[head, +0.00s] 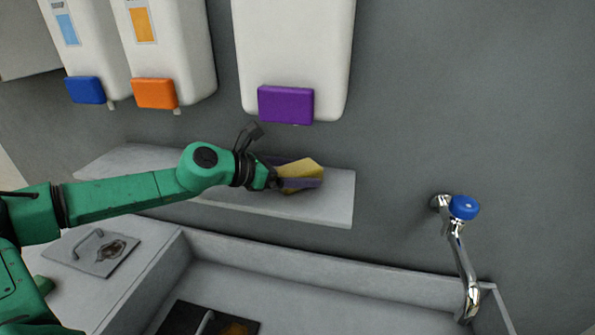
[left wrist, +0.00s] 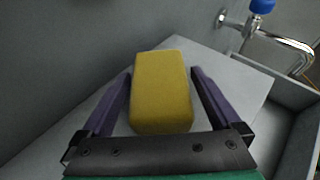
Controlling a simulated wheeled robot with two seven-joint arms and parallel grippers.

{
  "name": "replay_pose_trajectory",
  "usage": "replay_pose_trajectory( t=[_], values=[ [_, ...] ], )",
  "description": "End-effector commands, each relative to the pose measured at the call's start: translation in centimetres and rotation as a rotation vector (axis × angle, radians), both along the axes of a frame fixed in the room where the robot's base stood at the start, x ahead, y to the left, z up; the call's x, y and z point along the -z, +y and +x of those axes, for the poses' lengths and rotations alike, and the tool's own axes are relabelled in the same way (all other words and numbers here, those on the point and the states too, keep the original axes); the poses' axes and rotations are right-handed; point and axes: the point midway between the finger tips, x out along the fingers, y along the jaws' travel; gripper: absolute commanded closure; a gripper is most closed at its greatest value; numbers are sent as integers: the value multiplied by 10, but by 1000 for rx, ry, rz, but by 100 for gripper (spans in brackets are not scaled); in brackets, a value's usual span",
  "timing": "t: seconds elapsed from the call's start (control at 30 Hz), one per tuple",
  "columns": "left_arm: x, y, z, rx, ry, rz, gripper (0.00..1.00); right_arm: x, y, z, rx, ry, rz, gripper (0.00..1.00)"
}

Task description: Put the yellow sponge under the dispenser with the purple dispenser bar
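The yellow sponge (head: 303,169) is at the shelf (head: 338,205) below the dispenser with the purple dispenser bar (head: 286,105). My left gripper (head: 302,178) reaches in from the left, with its purple fingers on either side of the sponge. In the left wrist view the sponge (left wrist: 161,92) lies between the two fingers, with narrow gaps on both sides, so the gripper (left wrist: 162,73) looks open around it. One finger hides part of the sponge in the head view. Whether the sponge rests fully on the shelf is hard to tell. My right gripper is out of view.
Dispensers with a blue bar (head: 85,90) and an orange bar (head: 155,93) hang to the left. A faucet with a blue knob (head: 463,207) is on the right wall. A sink (head: 330,283) lies in front of the shelf. The shelf's right end is clear.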

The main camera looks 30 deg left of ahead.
Motion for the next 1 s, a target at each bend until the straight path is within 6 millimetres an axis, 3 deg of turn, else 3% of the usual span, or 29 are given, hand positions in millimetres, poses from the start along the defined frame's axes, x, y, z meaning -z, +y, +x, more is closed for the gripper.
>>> replay_pose_trajectory(
  t=[0.3, 0.67, 1.0],
  values=[
    [-6, 0, 0, 0, 0, 0, 0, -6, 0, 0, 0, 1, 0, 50],
    [-7, 13, -21, -3, -5, 2, 0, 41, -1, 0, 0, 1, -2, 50],
    [-34, 47, -78, -7, -7, 2, 0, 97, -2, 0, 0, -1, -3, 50]
  ],
)
